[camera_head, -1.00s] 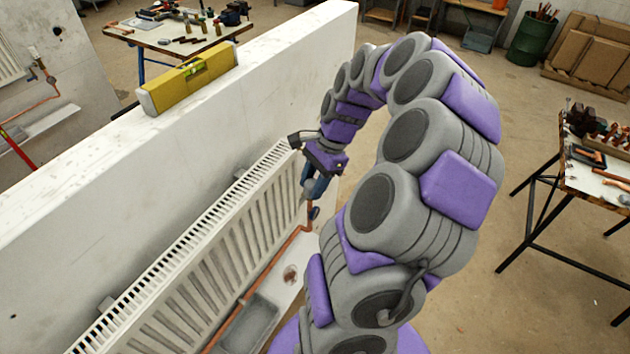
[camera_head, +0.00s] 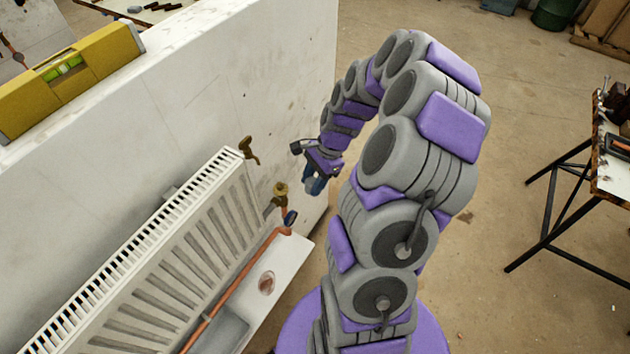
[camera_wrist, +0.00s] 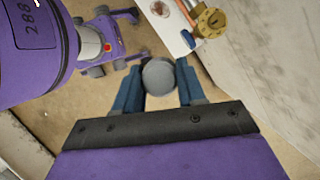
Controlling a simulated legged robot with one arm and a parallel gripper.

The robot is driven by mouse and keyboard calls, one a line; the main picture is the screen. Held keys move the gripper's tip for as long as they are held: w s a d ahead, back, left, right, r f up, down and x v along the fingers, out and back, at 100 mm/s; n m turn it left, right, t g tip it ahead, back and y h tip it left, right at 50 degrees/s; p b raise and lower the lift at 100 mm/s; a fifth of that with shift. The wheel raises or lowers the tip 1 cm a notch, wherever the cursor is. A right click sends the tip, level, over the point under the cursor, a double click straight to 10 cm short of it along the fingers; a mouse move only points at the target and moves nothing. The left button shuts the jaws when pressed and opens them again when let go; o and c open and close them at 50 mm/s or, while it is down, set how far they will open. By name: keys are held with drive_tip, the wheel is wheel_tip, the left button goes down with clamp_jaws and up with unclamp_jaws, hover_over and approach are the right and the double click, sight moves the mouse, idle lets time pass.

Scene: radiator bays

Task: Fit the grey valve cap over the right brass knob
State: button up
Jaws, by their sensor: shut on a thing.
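My gripper (camera_head: 314,183) is shut on the grey valve cap (camera_wrist: 159,77), which shows as a rounded grey disc between the blue fingers in the wrist view. In the head view the cap is hidden or too small to make out. The brass knob (camera_head: 280,188) stands upright and bare on the valve at the radiator's right end, on the copper pipe. My gripper is to the right of this knob and apart from it. In the wrist view a brass fitting (camera_wrist: 211,21) shows at the upper right, clear of the cap.
The white radiator (camera_head: 165,250) runs along the white wall (camera_head: 250,80). Another brass fitting (camera_head: 249,150) sits by its upper corner. A copper pipe (camera_head: 235,292) runs below, over a pale ledge (camera_head: 285,268). A yellow level (camera_head: 75,78) lies on the wall top. Open floor lies to the right.

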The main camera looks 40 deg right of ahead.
drive_tip(key=shift+w+f, duration=0.1)
drive_tip(key=shift+w, duration=0.3)
drive_tip(key=w+a, duration=0.4)
drive_tip(key=b, duration=0.3)
hover_over(281, 184)
drive_tip(key=x, duration=0.2)
drive_tip(key=shift+s+f, duration=0.1)
drive_tip(key=shift+f, duration=0.3)
drive_tip(key=shift+f+p, duration=0.5)
drive_tip(key=shift+f, duration=0.05)
drive_tip(key=shift+d, duration=0.75)
drive_tip(key=shift+a+p, duration=0.35)
drive_tip(key=shift+a, duration=0.55)
drive_tip(key=shift+d+f, duration=0.1)
drive_tip(key=shift+d, duration=0.4)
